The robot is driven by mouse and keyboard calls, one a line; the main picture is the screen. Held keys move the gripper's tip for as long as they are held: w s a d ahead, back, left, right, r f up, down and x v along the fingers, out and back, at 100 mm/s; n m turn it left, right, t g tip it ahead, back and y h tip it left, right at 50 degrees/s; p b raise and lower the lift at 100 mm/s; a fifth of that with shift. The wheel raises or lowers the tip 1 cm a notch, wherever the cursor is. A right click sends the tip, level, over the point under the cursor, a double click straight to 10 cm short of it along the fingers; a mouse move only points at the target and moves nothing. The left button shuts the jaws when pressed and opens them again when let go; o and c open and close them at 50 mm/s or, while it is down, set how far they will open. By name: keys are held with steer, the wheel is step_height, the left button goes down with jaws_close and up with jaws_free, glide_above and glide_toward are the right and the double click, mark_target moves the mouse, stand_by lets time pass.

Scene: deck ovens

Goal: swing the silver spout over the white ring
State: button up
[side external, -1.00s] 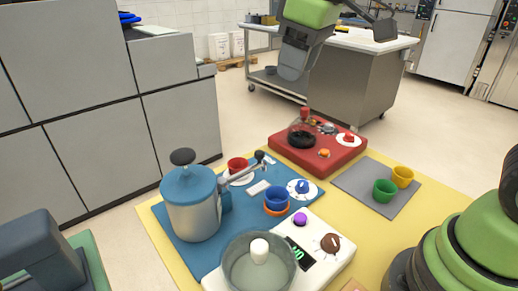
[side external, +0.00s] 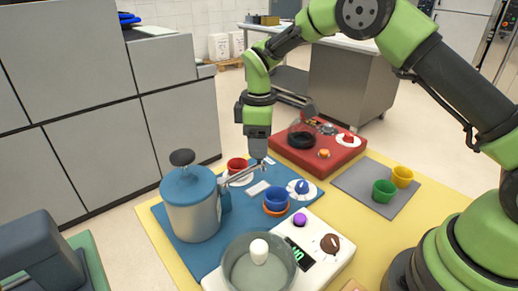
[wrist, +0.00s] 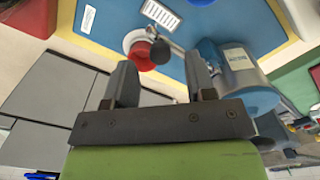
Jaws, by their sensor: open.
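The silver spout (side external: 241,175) sticks out from the blue-lidded metal pot (side external: 192,207) toward the back right. Its outer end is close below my gripper (side external: 258,157), which points down. In the wrist view my gripper (wrist: 162,78) is open, and a dark ball (wrist: 160,52) at the spout's end shows just beyond and between the fingers. I cannot tell how deep it sits between them. The white ring (side external: 232,181) lies on the blue mat around the base of a red cup (side external: 237,164), left of my gripper. The wrist view shows the ring (wrist: 131,37) and red cup (wrist: 141,57) beside the ball.
On the blue mat (side external: 180,240) are stacked blue and orange bowls (side external: 276,202) and a white dial with a blue knob (side external: 301,188). A white scale with a glass bowl (side external: 259,265) is in front. A red board (side external: 330,160) is behind right. Yellow table (side external: 345,225) is clear there.

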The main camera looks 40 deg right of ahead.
steer(key=shift+f, duration=1.2)
jaws_close()
steer(key=shift+w, duration=0.1)
